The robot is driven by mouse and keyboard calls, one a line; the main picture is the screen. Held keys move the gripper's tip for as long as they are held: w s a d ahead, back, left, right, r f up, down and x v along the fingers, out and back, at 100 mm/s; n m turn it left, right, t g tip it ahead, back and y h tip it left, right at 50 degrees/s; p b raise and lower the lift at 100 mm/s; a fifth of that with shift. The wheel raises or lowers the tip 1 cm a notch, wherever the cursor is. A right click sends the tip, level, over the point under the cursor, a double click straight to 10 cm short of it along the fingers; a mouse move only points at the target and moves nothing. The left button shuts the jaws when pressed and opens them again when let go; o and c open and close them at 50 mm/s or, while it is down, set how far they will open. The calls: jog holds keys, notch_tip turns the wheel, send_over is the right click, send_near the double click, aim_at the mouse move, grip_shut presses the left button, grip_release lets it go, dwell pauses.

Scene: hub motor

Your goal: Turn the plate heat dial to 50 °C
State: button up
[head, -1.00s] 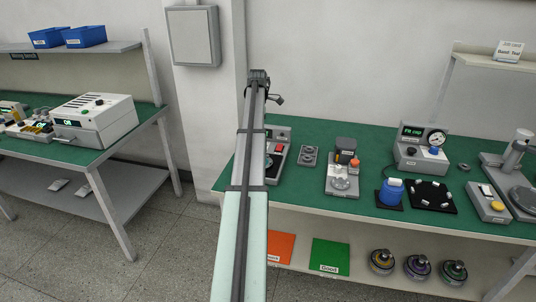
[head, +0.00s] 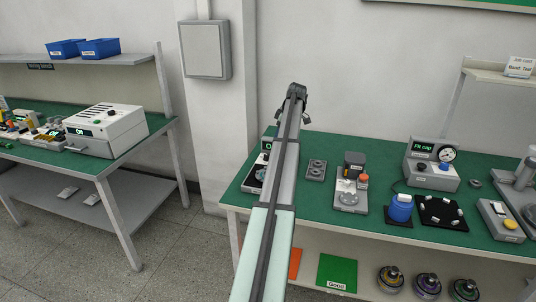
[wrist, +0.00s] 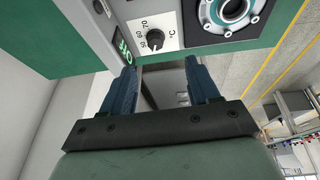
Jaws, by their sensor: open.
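The plate heat dial (wrist: 155,40) is a small dark round knob on a white scale plate marked 50, 60, 70 and °C in the wrist view. Which mark its pointer meets is too small to tell. A green lit display (wrist: 124,48) sits to its left, its reading unclear. My gripper (wrist: 160,66) is open and empty, its two blue fingers pointing toward the panel, with the dial between their directions and apart from them. In the head view, the device with a green display (head: 265,145) is mostly hidden behind my arm, and the dial is not visible.
A round metal ring part (wrist: 230,12) with screws lies right of the dial. On the green bench (head: 330,205) stand a small grey block (head: 316,170), a grey fixture (head: 350,197), a blue bottle (head: 400,209) and a Fit cap unit (head: 432,172). A wiring bench stands left.

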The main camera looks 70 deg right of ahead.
aim_at(267, 155)
jog(key=w+f+m, duration=0.1)
jog(key=w+f, duration=0.1)
jog(key=f, duration=0.2)
jog(key=w+d+f+m, duration=0.1)
jog(key=w+f, duration=0.1)
jog(key=f, duration=0.2)
jog(key=w+d+f, duration=0.1)
jog(key=w+f, duration=0.1)
jog(key=f, duration=0.2)
jog(key=shift+f+m, duration=0.2)
jog(key=shift+m, duration=0.2)
jog(key=c, duration=1)
jog(key=shift+c, duration=0.2)
